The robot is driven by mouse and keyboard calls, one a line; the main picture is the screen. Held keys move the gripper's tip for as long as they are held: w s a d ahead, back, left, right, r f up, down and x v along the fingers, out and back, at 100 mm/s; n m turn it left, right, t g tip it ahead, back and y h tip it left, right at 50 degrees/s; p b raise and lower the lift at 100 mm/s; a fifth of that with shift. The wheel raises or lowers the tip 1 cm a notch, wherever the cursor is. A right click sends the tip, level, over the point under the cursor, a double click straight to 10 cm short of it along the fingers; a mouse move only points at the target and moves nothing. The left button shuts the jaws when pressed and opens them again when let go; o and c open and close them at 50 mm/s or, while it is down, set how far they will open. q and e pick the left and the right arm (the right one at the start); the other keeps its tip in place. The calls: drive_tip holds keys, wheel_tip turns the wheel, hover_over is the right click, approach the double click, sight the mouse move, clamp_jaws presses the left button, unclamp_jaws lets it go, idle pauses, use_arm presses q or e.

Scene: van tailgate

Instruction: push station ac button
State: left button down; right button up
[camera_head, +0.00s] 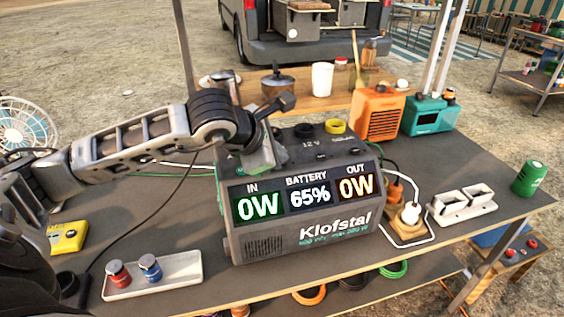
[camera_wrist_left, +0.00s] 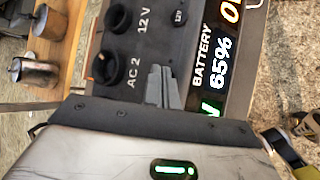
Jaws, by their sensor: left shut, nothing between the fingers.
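The grey Klofstal power station (camera_head: 300,244) stands on the dark table. Its display (camera_head: 308,194) reads IN 0W, BATTERY 65%, OUT 0W. My left gripper (camera_head: 268,166) is shut and empty, pointing down at the left part of the station's top. In the left wrist view its closed fingertips (camera_wrist_left: 163,84) are over the dark top panel (camera_wrist_left: 150,57), between the AC 2 socket (camera_wrist_left: 107,68) and the display. I cannot tell whether they touch the panel. No AC button is clearly visible; the gripper hides part of the panel. My right gripper is not in view.
A white tray (camera_head: 180,275) with red and blue pieces lies front left. A yellow device (camera_head: 68,237) is at the left. White plugs and cables (camera_head: 408,214) lie right of the station. An orange box (camera_head: 377,115) and teal device (camera_head: 427,116) stand behind.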

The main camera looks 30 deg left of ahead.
use_arm(q)
drive_tip(key=shift+f+b, duration=0.2)
drive_tip(key=shift+b, duration=0.1)
idle(0.4)
drive_tip(key=shift+r, duration=0.65)
wheel_tip(320, 180, up, 6)
drive_tip(key=p, duration=0.4)
idle(0.4)
